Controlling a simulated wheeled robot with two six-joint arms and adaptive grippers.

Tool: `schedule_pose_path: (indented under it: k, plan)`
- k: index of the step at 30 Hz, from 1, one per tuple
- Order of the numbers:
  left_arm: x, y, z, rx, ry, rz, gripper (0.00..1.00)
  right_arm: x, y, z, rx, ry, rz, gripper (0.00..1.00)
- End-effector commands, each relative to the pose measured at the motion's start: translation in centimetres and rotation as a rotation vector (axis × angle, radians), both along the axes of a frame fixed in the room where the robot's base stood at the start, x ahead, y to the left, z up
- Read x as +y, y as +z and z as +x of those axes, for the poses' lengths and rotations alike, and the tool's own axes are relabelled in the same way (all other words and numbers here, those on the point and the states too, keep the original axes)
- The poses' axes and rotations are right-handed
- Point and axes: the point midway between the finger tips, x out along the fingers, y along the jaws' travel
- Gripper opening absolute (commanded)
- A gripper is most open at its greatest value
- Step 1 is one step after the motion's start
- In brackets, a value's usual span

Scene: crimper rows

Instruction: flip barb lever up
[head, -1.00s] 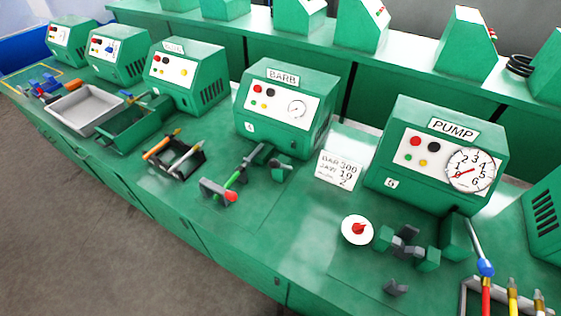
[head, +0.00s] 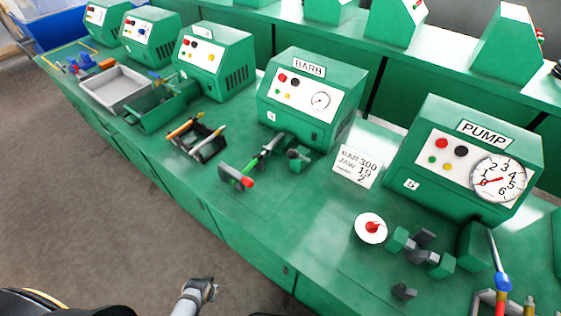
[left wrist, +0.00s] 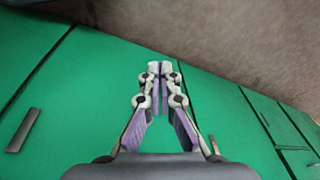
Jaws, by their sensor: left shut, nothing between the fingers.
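The green BARB machine (head: 313,97) stands on the bench in the head view, with buttons and a dial on its white face. In front of it is the barb lever, a dark bar with a green part (head: 262,152) and a red knob (head: 247,182); it lies low, slanting toward the bench front. My left gripper (head: 207,289) is at the bottom of the head view, over the floor before the bench, well away from the lever. In the left wrist view the left gripper (left wrist: 160,70) is shut and empty, facing green cabinet fronts (left wrist: 90,90). My right gripper is not seen.
The PUMP machine (head: 462,155) stands to the right, with a red knob on a white disc (head: 371,228) and grey-green blocks before it. A white card (head: 355,166) stands between the machines. A tool rack (head: 198,140) and a grey tray (head: 115,93) are to the left.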

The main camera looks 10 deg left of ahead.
Motion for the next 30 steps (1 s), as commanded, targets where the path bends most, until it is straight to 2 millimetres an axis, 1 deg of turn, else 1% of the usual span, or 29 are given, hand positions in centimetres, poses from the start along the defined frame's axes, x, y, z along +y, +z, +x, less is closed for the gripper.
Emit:
schedule_pose_path:
  k: [1, 2, 4, 7, 11, 12, 14, 15, 16, 18, 21, 24, 26, 27, 30]
  plan:
    - [-0.2, 2.0, 1.6, -0.017, -0.003, 0.001, 0.0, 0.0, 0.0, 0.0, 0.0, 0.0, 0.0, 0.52]
    - [-0.3, 3.2, 2.4, -0.023, -0.006, 0.002, 0.0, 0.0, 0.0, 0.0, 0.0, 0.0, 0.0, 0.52]
    - [-0.6, 6.2, 4.1, -0.037, -0.01, 0.002, 0.0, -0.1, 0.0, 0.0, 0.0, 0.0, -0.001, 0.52]
    - [-1.1, 10.8, 6.1, -0.059, -0.012, 0.0, 0.0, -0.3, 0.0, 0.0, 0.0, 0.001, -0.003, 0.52]
    - [-2.1, 17.4, 7.9, -0.094, 0.0, -0.025, 0.0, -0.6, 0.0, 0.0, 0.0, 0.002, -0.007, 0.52]
    - [-2.6, 19.5, 8.3, -0.11, 0.011, -0.044, 0.0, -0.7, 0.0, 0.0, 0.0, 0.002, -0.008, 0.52]
    - [-3.8, 22.9, 8.9, -0.138, 0.04, -0.104, 0.0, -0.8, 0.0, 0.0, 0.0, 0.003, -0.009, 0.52]
    - [-5.3, 25.4, 9.4, -0.163, 0.077, -0.186, 0.0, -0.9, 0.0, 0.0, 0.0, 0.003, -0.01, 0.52]
    - [-6.5, 26.5, 9.8, -0.173, 0.113, -0.26, 0.0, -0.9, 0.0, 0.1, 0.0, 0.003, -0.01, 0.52]
    - [-9.1, 28.2, 10.6, -0.177, 0.205, -0.428, 0.0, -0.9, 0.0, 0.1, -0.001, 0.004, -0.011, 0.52]
    - [-12.1, 29.9, 11.8, -0.149, 0.356, -0.667, 0.0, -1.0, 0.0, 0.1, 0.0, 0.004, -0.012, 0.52]
    - [-14.2, 31.5, 13.2, -0.082, 0.534, -0.902, 0.0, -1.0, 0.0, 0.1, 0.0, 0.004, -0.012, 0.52]
    - [-15.0, 32.5, 14.2, -0.027, 0.656, -1.039, 0.0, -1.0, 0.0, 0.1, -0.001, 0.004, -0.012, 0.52]
    - [-15.3, 33.2, 14.9, 0.018, 0.744, -1.128, 0.0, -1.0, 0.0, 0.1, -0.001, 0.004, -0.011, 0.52]
    - [-15.2, 34.9, 16.9, 0.143, 0.971, -1.334, 0.0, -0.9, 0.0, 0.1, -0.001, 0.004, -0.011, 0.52]
